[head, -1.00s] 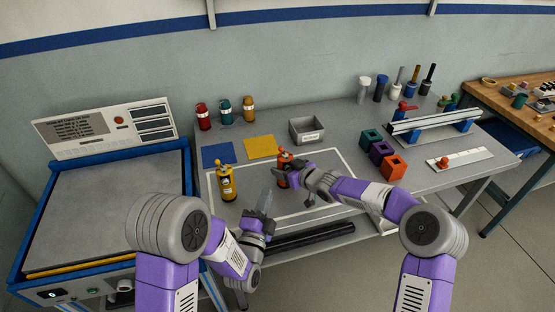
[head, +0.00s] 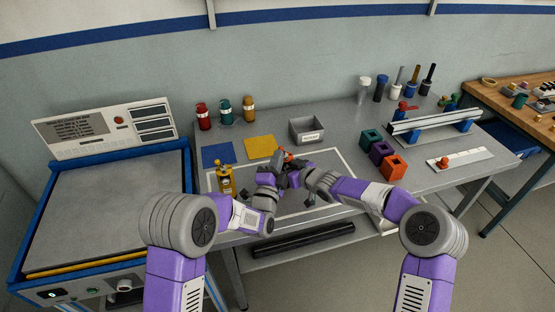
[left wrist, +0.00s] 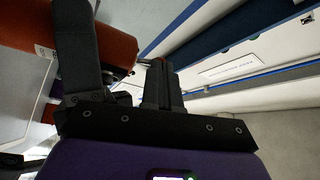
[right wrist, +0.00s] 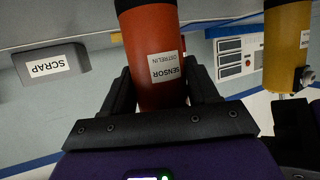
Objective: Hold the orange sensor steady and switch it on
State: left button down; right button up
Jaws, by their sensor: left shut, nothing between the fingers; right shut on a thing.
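The orange sensor (head: 289,157) is an upright cylinder over the front mat, partly hidden by my grippers in the head view. In the right wrist view its white label reads SENSOR (right wrist: 167,67). My right gripper (head: 296,172) is shut on its body from the right. My left gripper (head: 274,172) is shut and empty, close beside the sensor on its left. In the left wrist view the orange body (left wrist: 118,45) is close to the dark fingers, and a small stub on it points at the fingertips (left wrist: 158,66). I cannot tell whether they touch.
A yellow sensor (head: 226,182) stands left of my left gripper. Blue (head: 218,155) and yellow (head: 260,147) squares and a grey scrap bin (head: 306,130) lie behind. Red, teal and amber bottles line the back. Coloured blocks (head: 394,167) stand to the right.

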pick_arm(q)
jog(key=shift+d+r+m+g, duration=0.25)
jog(key=shift+m+g, duration=0.15)
jog(key=shift+m, duration=0.5)
jog(key=s+a+r+m+g, duration=0.1)
jog(key=s+r+m, duration=0.3)
jog(key=s, duration=0.8)
jog(key=shift+s+a+g, duration=0.35)
jog(key=shift+s+g, duration=0.05)
jog(key=shift+g, duration=0.5)
dwell(0.3)
pick_arm(e)
jog(key=o, duration=1.2)
